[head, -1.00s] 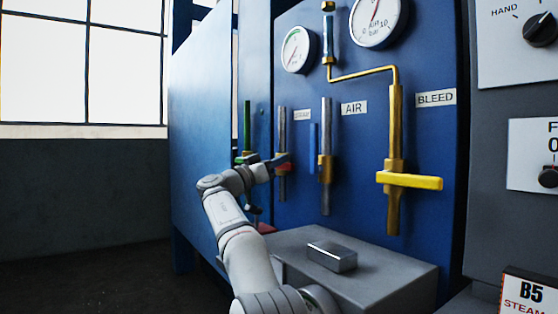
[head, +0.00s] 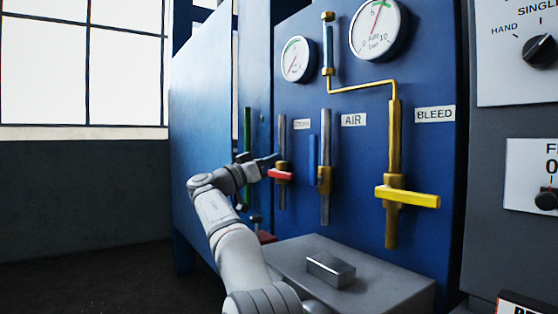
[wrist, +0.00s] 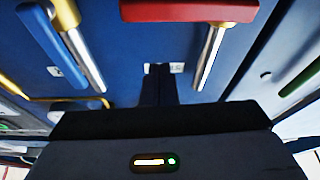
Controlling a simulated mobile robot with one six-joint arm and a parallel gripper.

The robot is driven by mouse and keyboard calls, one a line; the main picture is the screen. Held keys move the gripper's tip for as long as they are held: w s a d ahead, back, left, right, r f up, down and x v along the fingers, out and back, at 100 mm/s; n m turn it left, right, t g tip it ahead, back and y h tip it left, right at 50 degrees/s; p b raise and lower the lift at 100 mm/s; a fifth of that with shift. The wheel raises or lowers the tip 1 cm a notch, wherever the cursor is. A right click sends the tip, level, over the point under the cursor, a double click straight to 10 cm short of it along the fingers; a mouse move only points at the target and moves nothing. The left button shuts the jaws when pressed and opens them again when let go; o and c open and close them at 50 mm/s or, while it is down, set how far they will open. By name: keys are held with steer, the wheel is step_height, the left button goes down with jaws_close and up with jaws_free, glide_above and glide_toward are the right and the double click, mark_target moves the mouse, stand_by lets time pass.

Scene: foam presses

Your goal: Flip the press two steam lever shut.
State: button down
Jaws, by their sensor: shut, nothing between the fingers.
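The red steam lever (head: 280,174) lies crosswise to its vertical pipe on the blue press panel, under a small label (head: 301,124) that is hard to read. In the wrist view the red lever (wrist: 190,11) spans the top, across its silver pipe (wrist: 212,55). My gripper (head: 275,157) is shut and empty, just above and left of the red lever in the head view. In the wrist view the shut fingers (wrist: 158,84) point at the panel, apart from the lever. Whether the fingertips touch the panel cannot be told.
A blue lever (head: 313,160) stands along the air pipe, right of the red one. A yellow lever (head: 407,197) lies crosswise under BLEED. A green lever (head: 247,131) stands left of my gripper. A grey ledge (head: 390,285) with a metal block (head: 331,270) juts out below.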

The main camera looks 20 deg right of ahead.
steer(key=v, duration=0.7)
steer(key=shift+a+f, duration=0.15)
steer(key=shift+a, duration=0.15)
steer(key=s+d+f+n+g+y+p, duration=0.1)
steer(key=s+d+n+y+p, duration=0.35)
steer(key=s+p, duration=0.3)
steer(key=s+d+f+n+g+y+p, duration=0.1)
steer(key=s+d+f+n+y+p, duration=0.1)
steer(key=s+d+n+y+p, duration=0.45)
steer(key=s+a+f+y+p, duration=0.2)
steer(key=s+p, duration=0.3)
steer(key=s, duration=0.4)
steer(key=s+a+f+n+g+y+p, duration=0.1)
steer(key=s+a+f+y+p, duration=0.2)
steer(key=s, duration=0.6)
steer(key=s+a+f+n+g+y+p, duration=0.1)
steer(key=s+a+f+y+p, duration=0.2)
steer(key=s+a+p, duration=0.3)
steer(key=s+y+p, duration=0.1)
steer(key=s, duration=0.2)
steer(key=shift+s+a+f+y+p, duration=0.2)
steer(key=shift+s+f+y+p, duration=0.05)
steer(key=shift+s+y+p, duration=0.1)
